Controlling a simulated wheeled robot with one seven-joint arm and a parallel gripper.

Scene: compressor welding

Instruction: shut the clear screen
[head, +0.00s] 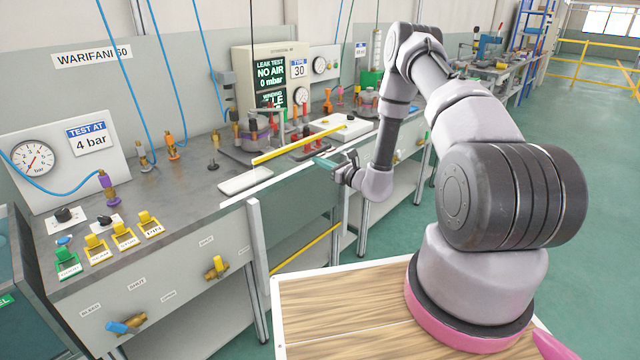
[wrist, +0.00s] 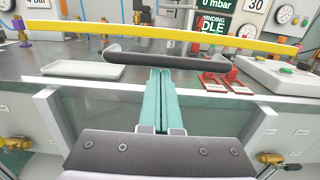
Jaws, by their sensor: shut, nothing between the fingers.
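The clear screen's pane is hard to make out. A long yellow bar (head: 300,145) that looks like its edge runs above the bench, and it crosses the upper part of the wrist view (wrist: 200,34). A dark grey bar (wrist: 165,59), perhaps its handle, lies below the yellow bar in the wrist view. My gripper (head: 318,161) is at the bench's front side, with its teal fingers together and empty. In the wrist view the fingertips (wrist: 161,72) point at the dark bar and overlap its lower edge; I cannot tell whether they touch.
A white tray (wrist: 70,71) lies left of my fingers. Red parts (wrist: 226,82) and a control box (wrist: 284,74) are at right. The leak test panel (head: 271,74) stands behind. Gauges, valves and blue hoses occupy the bench's left. The green floor at right is open.

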